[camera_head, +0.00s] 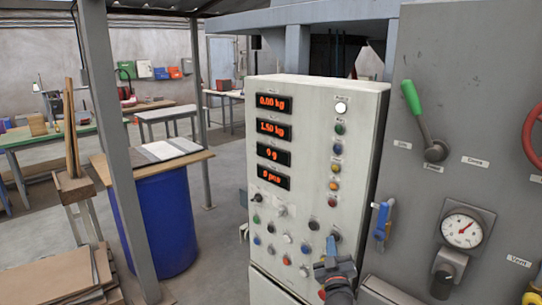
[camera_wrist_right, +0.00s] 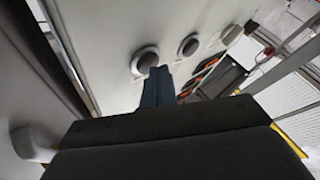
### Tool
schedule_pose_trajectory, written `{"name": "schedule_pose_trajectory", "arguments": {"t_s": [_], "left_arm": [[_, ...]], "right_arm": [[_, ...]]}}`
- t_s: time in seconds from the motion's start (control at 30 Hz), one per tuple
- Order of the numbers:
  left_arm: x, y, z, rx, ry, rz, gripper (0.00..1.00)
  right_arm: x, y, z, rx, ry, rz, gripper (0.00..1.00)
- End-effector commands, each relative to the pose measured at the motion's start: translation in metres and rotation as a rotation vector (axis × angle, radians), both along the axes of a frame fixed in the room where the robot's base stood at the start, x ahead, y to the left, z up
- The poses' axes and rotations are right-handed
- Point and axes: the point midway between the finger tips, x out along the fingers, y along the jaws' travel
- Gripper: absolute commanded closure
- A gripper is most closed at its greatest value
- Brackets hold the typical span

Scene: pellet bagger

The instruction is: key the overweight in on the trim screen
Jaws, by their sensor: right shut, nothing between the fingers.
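The pale control cabinet (camera_head: 313,125) stands in the middle of the head view. Its red displays, top to bottom, seem to read 0.00 kg, 1.50 kg (camera_head: 270,128), 0 g (camera_head: 273,153) and 0 pcs (camera_head: 273,177); their labels are too small to read. Small coloured buttons and knobs sit below and right of them. My right gripper (camera_head: 332,246) is shut and empty at the cabinet's lower right. In the wrist view its blue-grey fingertips (camera_wrist_right: 157,77) lie just below a round grey button (camera_wrist_right: 145,59); I cannot tell if they touch. My left gripper is not in view.
Right of the cabinet a grey machine panel carries a green-handled lever (camera_head: 412,98), a blue-handled fitting (camera_head: 382,220), a gauge (camera_head: 462,231) and a red wheel (camera_head: 535,135). A blue drum (camera_head: 160,220) under a board and a grey post (camera_head: 118,150) stand left.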

Motion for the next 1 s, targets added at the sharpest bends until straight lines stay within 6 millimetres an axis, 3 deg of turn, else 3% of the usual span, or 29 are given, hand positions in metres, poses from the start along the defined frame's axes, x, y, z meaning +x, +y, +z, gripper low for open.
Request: {"name": "schedule_pose_trajectory", "arguments": {"t_s": [1.0], "left_arm": [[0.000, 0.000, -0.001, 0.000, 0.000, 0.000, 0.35]], "right_arm": [[-0.010, 0.010, 0.000, 0.000, 0.000, 0.000, 1.00]]}}
